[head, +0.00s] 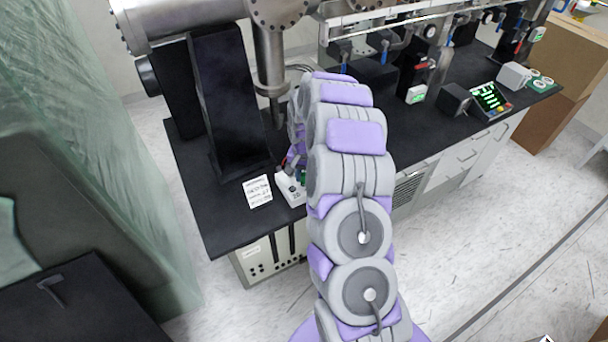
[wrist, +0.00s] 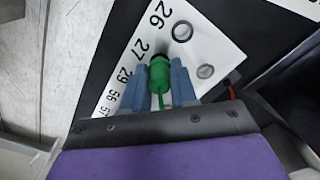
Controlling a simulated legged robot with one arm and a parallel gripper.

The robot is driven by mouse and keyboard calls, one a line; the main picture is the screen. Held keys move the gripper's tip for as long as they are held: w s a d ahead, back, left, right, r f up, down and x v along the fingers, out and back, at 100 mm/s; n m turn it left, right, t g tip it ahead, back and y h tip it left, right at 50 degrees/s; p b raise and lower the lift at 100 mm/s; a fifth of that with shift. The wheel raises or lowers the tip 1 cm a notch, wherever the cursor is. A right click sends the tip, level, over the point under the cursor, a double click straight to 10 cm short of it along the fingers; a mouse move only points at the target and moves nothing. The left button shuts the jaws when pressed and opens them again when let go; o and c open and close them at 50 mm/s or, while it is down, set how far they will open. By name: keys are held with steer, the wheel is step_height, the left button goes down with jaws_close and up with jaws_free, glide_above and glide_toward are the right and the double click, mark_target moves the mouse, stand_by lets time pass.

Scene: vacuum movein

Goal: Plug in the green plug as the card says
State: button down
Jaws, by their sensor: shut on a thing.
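The green plug (wrist: 159,80) is between the two blue fingers of my gripper (wrist: 159,68), which is shut on it. Its dark front end is at the white socket panel (wrist: 218,48), in line with the number 27. I cannot tell whether it is in a socket or just above one. In the head view the white socket box (head: 291,189) is partly hidden by my arm. The card (head: 257,191) lies left of it, its writing too small to read.
The box and card are near the front of a black bench (head: 225,225). A tall dark panel (head: 228,100) stands behind them. A red item (wrist: 231,90) shows right of my gripper. Metal pipes and vacuum equipment (head: 270,60) fill the back.

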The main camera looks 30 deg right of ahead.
steer(key=shift+f, duration=0.6)
steer(key=c, duration=0.8)
jaws_free()
steer(key=shift+r, duration=0.1)
step_height(320, 180, up, 17)
steer(key=p, duration=0.2)
